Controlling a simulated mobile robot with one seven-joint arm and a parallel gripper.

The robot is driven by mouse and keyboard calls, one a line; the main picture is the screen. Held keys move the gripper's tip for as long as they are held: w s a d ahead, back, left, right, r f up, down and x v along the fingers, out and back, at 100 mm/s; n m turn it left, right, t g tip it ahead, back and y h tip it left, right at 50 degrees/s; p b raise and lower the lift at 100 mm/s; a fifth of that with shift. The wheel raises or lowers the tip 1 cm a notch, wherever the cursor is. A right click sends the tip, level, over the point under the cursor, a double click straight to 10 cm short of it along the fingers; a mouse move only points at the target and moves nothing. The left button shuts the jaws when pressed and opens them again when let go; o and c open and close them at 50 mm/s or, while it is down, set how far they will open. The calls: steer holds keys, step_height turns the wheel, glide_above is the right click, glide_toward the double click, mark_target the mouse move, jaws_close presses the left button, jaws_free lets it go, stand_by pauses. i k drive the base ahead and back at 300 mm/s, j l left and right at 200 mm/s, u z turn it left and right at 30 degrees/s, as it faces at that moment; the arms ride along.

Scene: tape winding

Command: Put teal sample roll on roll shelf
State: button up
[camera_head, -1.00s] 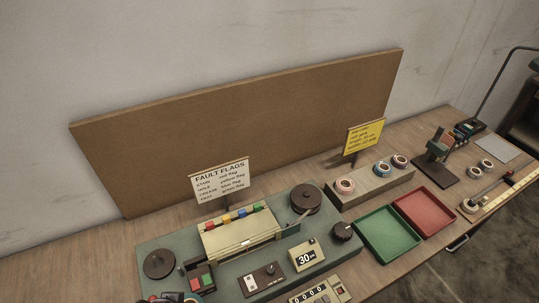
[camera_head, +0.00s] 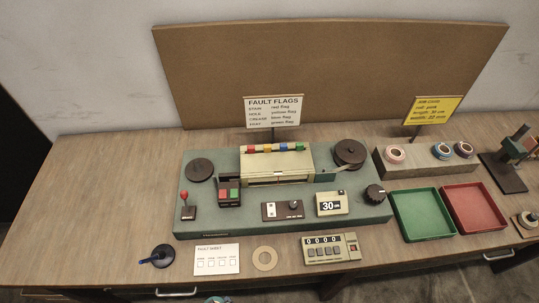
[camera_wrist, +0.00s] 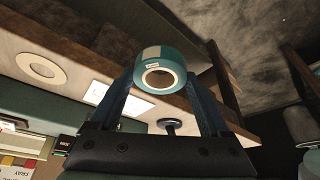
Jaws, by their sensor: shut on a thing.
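The teal sample roll (camera_wrist: 166,59), with a white label and a pale core, is between the fingers of my gripper (camera_wrist: 163,80) in the wrist view. My gripper is shut on it, and the roll is in front of the table's front edge. A small teal piece shows at the bottom edge of the head view, mostly cut off. The roll shelf (camera_head: 408,168) appears to be the long raised block at the back right of the table. It carries a pink roll (camera_head: 395,155), a blue roll (camera_head: 441,151) and a third roll (camera_head: 463,149), standing in a row.
The green machine (camera_head: 245,220) fills the table's middle. A green tray (camera_head: 421,215) and a red tray (camera_head: 474,209) lie in front of the shelf. A fault sheet (camera_head: 217,260), cardboard ring (camera_head: 265,258) and counter (camera_head: 331,249) lie along the front. The table's left is clear.

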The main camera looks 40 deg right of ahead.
mark_target(418, 156)
steer(key=k+l, duration=0.15)
steer(key=l, duration=0.25)
steer(key=k+l, duration=0.2)
steer(key=l, duration=0.15)
steer(key=k+l, duration=0.15)
steer(key=l, duration=0.25)
steer(key=k+l, duration=0.15)
steer(key=l, duration=0.2)
